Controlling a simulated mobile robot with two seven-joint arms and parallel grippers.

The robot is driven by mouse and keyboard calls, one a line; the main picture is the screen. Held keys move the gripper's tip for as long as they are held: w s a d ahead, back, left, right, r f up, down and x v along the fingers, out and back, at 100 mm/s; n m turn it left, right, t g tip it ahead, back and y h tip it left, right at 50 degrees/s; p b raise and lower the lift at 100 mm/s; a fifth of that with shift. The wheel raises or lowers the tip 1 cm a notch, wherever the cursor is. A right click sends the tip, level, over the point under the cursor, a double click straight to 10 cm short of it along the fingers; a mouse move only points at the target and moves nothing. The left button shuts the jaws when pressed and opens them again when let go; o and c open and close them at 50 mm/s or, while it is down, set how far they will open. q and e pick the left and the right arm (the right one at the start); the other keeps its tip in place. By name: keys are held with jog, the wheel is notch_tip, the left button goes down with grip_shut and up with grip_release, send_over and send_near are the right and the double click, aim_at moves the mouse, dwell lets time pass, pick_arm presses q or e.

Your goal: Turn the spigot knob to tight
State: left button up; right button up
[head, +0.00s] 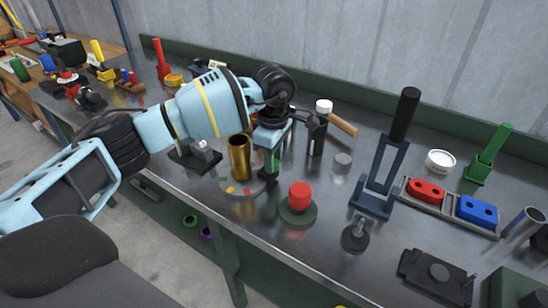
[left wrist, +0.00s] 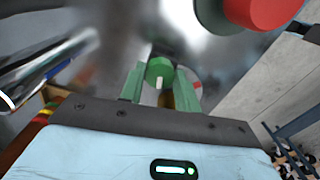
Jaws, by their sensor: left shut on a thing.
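My left gripper (head: 272,165) is low over the bench, just right of an upright brass-coloured cylinder. In the left wrist view, my left gripper (left wrist: 161,82) has its two green fingers on either side of a small round green knob (left wrist: 159,68) with a white mark. The gripper is shut on this knob. The brass cylinder (head: 239,157) stands on a round grey plate (head: 238,188) with red, yellow and green marks. In the head view the gripper largely hides the knob. I cannot tell which mark the knob's white mark faces. My right gripper is not in view.
A red button on a round base (head: 300,197) stands close to the right of the gripper. A hammer (head: 341,124) and a clear cylinder (head: 341,167) are behind it. A dark blue stand (head: 377,190) and red and blue blocks (head: 426,191) are farther right.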

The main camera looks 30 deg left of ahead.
pick_arm(q)
jog(key=shift+m, duration=1.6)
jog(key=o, duration=1)
jog(key=shift+c, duration=0.2)
jog(key=shift+r+b, duration=0.4)
jog(key=shift+r, duration=3.5)
